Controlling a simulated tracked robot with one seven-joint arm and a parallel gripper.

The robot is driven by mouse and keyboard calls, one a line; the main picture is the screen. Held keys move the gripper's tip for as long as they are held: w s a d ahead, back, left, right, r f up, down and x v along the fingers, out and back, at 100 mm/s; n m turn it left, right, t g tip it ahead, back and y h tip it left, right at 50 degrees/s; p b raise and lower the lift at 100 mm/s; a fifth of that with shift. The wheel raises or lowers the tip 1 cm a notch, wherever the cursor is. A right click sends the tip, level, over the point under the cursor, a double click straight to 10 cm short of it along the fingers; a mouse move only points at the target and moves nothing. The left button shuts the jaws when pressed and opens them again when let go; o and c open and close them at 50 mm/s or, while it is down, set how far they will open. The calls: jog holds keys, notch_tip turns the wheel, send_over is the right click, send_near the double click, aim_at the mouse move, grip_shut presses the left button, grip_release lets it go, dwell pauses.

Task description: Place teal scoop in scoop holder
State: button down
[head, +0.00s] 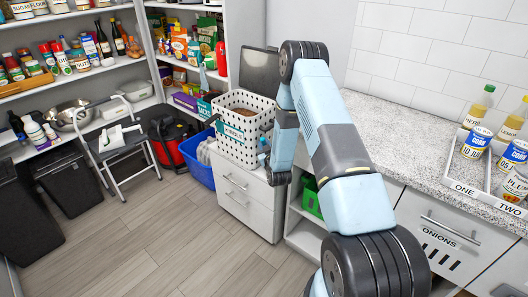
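My gripper (266,150) is small in the head view, beside the right front side of a white perforated bin (238,132). My arm partly hides it, and I cannot tell whether its fingers are open or shut. Small blue-teal bits show there; I cannot tell whether they are part of my gripper or a teal scoop. The bin stands on a white drawer cabinet, carries a teal label, and has brown contents showing inside. I cannot make out a scoop holder.
A granite counter (405,140) on the right carries a divided white tray (466,178) with bottles and cans. A blue tub (197,160), a red-and-black vacuum (176,140) and a folding step stool (120,152) stand on the left. The floor in front is clear.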

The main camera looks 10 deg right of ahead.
jog(key=shift+w+f, duration=0.2)
jog(key=shift+f, duration=1.55)
jog(key=c, duration=1.1)
grip_release()
jog(key=shift+o, duration=0.8)
jog(key=shift+s+a, duration=0.1)
